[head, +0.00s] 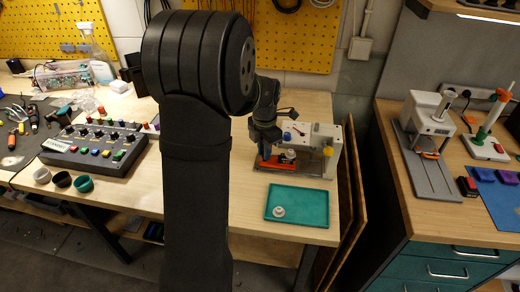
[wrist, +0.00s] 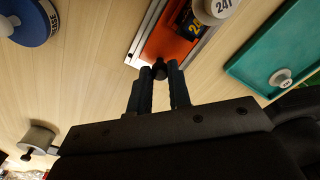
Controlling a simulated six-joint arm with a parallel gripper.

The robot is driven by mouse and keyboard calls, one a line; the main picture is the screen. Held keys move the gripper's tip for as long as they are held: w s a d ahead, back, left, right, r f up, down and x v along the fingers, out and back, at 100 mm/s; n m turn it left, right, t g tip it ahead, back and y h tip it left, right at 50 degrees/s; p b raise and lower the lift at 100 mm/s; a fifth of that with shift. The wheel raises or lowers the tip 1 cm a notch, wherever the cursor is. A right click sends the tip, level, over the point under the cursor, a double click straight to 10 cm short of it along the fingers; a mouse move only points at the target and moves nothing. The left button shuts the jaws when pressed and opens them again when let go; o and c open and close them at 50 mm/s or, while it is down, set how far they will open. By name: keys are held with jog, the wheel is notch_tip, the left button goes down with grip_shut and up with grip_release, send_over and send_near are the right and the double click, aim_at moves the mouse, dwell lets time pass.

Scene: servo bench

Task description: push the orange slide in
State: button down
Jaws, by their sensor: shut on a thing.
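The orange slide (wrist: 165,42) lies in a silver rail in the wrist view and carries a dark label and a round pale piece (wrist: 214,8) with a number on it. Its black knob (wrist: 160,68) is at its near end. My gripper (wrist: 159,82) is shut on this knob, with a finger on either side. In the head view, the orange slide (head: 266,164) shows low at the left of the beige bench device (head: 328,150). My gripper (head: 266,154) is just above its left end. My arm hides part of the device's left side.
A teal tray (head: 320,221) with a small round piece (head: 279,211) lies in front of the device. A grey control box (head: 70,153) with coloured buttons and several small cups stand at the left. Bare wood is left of the slide in the wrist view.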

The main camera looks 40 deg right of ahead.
aim_at(272, 162)
jog(key=shift+s+d, duration=0.95)
jog(key=shift+d, duration=0.05)
jog(key=c, duration=1.3)
grip_release()
notch_tip(272, 162, up, 18)
jog(key=shift+f, duration=0.25)
